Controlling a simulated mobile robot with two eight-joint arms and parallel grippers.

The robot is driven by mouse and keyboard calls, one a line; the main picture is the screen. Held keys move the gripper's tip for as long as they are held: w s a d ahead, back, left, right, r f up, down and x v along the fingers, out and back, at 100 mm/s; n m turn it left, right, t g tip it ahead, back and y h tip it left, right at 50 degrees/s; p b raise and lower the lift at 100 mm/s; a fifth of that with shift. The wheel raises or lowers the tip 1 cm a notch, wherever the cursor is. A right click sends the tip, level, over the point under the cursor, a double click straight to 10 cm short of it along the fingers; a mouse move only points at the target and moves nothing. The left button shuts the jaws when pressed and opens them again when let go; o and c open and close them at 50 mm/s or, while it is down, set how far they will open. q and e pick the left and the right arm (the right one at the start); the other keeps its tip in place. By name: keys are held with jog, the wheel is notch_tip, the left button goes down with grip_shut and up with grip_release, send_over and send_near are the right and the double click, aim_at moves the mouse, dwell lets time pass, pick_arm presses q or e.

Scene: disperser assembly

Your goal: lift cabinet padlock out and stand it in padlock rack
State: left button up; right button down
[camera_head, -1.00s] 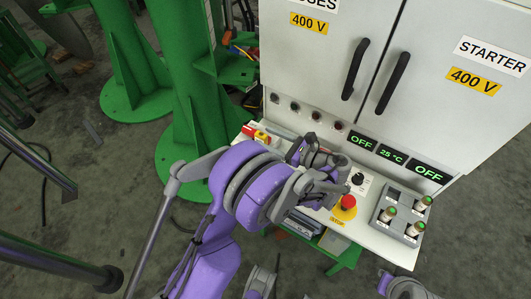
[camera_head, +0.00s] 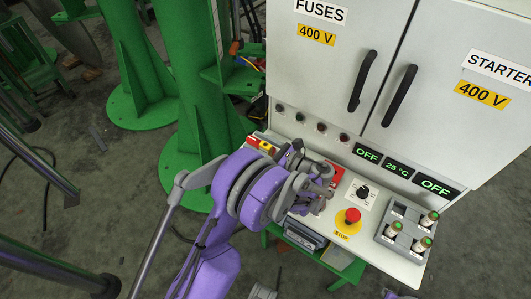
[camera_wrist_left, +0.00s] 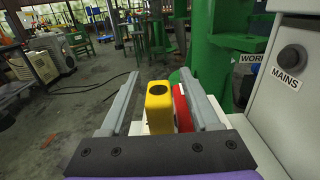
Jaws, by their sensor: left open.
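A yellow block (camera_wrist_left: 158,105) with a dark hole in its top stands between the fingers of my left gripper (camera_wrist_left: 161,76) in the left wrist view. A red part (camera_wrist_left: 182,108) sits close beside it, by the right-hand finger. I cannot tell for sure which of these is the padlock. In the head view a red and yellow item (camera_head: 262,145) lies at the left end of the cabinet's panel. My left gripper (camera_head: 288,156) is open over that end of the panel, its fingertips partly hidden by the wrist. I cannot make out a padlock rack for certain. My right gripper is not in view.
The panel also carries a red piece (camera_head: 335,173), a dial (camera_head: 362,191), a red stop button (camera_head: 352,215) and a grey holder (camera_head: 387,237) with several green-topped parts. The cabinet doors (camera_head: 435,75) rise behind. A green column (camera_head: 190,95) stands to the left.

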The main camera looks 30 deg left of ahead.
pick_arm(q)
grip_shut()
dwell(0.4)
